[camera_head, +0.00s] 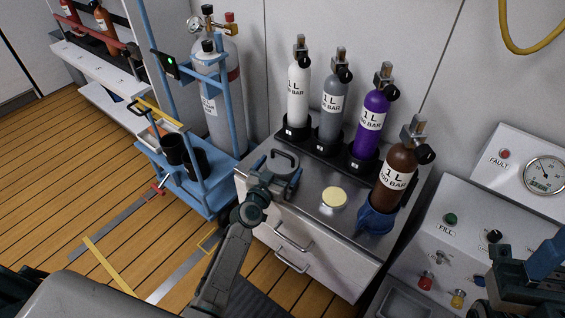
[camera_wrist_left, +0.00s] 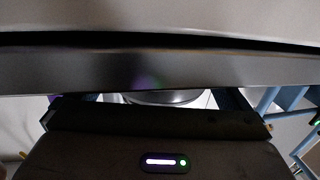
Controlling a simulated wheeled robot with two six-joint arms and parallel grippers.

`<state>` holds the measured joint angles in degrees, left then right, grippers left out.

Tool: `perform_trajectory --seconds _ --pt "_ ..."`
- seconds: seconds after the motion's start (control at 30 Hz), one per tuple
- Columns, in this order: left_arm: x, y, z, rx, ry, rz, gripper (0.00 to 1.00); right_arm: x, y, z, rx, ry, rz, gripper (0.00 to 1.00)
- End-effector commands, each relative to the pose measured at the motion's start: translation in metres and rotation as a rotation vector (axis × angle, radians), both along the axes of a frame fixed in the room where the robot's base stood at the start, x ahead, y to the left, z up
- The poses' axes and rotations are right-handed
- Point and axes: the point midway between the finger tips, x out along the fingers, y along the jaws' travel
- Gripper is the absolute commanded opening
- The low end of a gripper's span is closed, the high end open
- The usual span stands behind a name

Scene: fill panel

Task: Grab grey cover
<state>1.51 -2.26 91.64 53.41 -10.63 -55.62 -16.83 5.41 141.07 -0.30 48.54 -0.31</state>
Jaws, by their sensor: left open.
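The grey cover (camera_head: 284,158) is a round piece lying on the metal top of the cabinet, near its back left corner. My left gripper (camera_head: 276,178) is open and sits right at the near side of the cover, hiding part of it. In the left wrist view a grey rounded edge (camera_wrist_left: 165,97), probably the cover, shows between the fingers; I cannot tell if they touch it. Part of my right arm (camera_head: 532,275) shows at the lower right; whether its gripper is open or shut does not show.
Several gas bottles stand along the back of the cabinet, with a brown one (camera_head: 392,178) in a blue holder at the right. A cream disc (camera_head: 333,197) lies on the metal top. A blue trolley (camera_head: 190,175) stands left, the fill panel (camera_head: 450,235) right.

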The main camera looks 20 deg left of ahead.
Motion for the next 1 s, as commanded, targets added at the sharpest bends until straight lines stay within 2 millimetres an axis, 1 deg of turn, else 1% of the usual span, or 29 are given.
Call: perform_trajectory --seconds 0.17,0.27,0.3,0.37,0.67,1.0 --pt "0.0 0.0 0.0 0.0 0.0 0.0 1.0 0.0 0.0 0.0 0.0 0.001 0.0 0.36" --pt "0.0 0.0 0.0 0.0 0.0 0.0 0.82 0.0 0.0 0.0 0.0 0.001 0.0 0.36" --pt "0.0 0.0 0.0 0.001 0.0 0.0 0.74 0.0 0.0 0.0 0.0 0.001 0.0 0.36" --pt "0.0 0.0 0.0 0.001 0.0 0.0 0.63 0.0 0.0 0.0 0.0 0.0 0.0 0.36" --pt "0.001 0.001 0.002 0.001 -0.001 0.001 0.62 0.0 0.0 0.001 0.0 0.0 0.0 0.36" --pt "0.009 0.005 0.022 0.001 -0.002 0.005 0.62 0.0 0.0 0.011 -0.005 0.015 0.001 0.36"
